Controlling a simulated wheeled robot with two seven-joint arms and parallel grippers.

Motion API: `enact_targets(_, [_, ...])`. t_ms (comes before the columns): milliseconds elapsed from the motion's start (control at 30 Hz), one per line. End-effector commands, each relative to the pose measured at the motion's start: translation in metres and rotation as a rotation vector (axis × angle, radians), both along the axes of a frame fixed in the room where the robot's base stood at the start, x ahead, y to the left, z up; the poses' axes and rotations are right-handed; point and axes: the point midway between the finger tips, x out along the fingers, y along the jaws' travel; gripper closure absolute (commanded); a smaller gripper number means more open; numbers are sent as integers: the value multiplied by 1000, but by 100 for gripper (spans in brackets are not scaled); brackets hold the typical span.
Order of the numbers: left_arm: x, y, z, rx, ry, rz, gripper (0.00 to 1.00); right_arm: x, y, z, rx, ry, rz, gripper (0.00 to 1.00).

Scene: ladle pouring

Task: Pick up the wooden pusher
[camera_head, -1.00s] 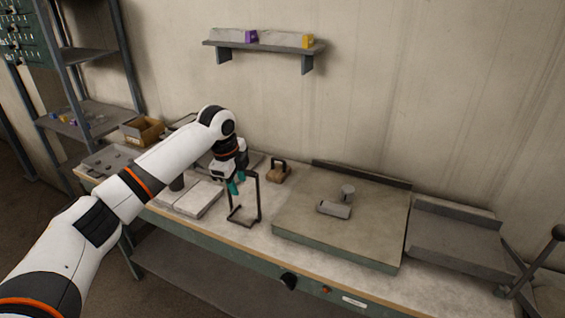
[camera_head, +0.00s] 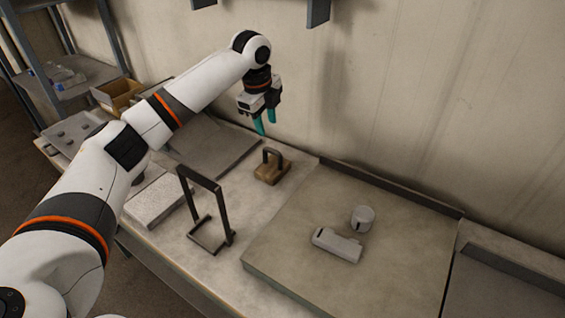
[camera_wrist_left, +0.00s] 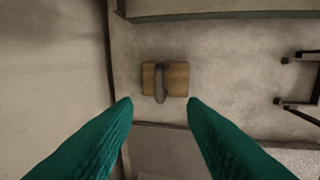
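The wooden pusher (camera_head: 271,171) is a small brown block with a dark upright loop handle. It rests on the bench behind the black frame and left of the large slab. It also shows in the left wrist view (camera_wrist_left: 178,79), seen from above, a little beyond and between the fingertips. My left gripper (camera_head: 265,124) has teal fingers pointing down. It hangs above the bench, over and slightly behind the pusher, not touching it. In the left wrist view its fingers (camera_wrist_left: 160,106) are spread apart with nothing between them. My right gripper is not in view.
A black metal frame (camera_head: 186,196) stands in front of the pusher. A flat grey plate (camera_head: 214,146) lies left of the pusher. The wall is close behind.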

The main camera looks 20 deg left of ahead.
Motion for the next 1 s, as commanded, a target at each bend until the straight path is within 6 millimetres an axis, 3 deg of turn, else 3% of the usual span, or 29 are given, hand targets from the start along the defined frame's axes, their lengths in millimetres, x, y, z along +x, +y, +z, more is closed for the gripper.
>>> enact_targets(100, [1, 0, -11, 0, 3, 1, 62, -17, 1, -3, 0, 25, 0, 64])
enact_targets(200, [4, -1, -26, 1, 6, 1, 62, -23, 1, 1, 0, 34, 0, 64])
enact_targets(400, [11, -2, -58, -1, 3, 1, 62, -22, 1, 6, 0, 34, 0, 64])
enact_targets(667, [15, -3, -78, 0, 3, 1, 62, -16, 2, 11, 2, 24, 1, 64])
enact_targets(1000, [23, -4, -119, 1, 1, 0, 62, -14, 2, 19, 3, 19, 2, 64])
